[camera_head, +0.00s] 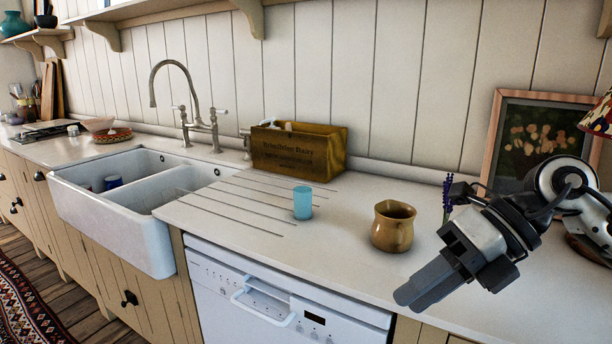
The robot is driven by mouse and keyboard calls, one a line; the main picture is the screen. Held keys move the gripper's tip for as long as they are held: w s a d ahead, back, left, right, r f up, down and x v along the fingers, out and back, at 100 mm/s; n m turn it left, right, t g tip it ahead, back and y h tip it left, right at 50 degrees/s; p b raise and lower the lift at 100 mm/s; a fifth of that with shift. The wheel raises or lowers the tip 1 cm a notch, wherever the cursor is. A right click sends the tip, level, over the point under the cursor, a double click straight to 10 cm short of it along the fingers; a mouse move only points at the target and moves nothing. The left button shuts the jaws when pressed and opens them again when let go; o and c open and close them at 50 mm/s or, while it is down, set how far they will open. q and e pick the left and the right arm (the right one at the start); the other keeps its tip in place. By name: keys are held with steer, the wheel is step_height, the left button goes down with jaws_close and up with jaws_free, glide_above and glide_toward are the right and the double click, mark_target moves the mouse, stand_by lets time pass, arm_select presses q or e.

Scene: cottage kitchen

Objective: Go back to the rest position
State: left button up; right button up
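My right gripper (408,297) reaches in from the right over the front of the worktop. Its fingers lie together with nothing visible between them. It is in front and to the right of a brown pottery jug (391,229), apart from it in the picture. The jug stands upright on the worktop. A light blue cup (302,203) stands upright to the left of the jug, on the grooved draining area. My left gripper is not in view.
A wooden box (297,150) stands against the wall behind the cup. A framed picture (535,125) leans at the right, behind my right arm. A white double sink (118,226) with a tap (196,110) is at the left. A dishwasher (270,300) is below the worktop.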

steer(key=s+a+m+y, duration=0.3)
steer(key=a+m+y, duration=0.2)
steer(key=a+y, duration=0.55)
steer(key=w+d+f+m+t+h, duration=0.2)
steer(key=d+f+m+t+h, duration=0.2)
steer(key=f+m+t+h, duration=0.7)
steer(key=w+d+f+m+t+h, duration=0.15)
steer(key=d+f+m+t, duration=0.4)
steer(key=m, duration=1.25)
steer(key=s+f+m+g+h, duration=0.2)
steer(key=s+f, duration=0.3)
steer(key=f, duration=0.2)
steer(key=s+f+m+g+h, duration=0.2)
steer(key=s+f+g, duration=0.1)
steer(key=s+f, duration=0.3)
step_height(320, 180, down, 2)
steer(key=shift+f+m, duration=0.2)
steer(key=shift+m, duration=0.1)
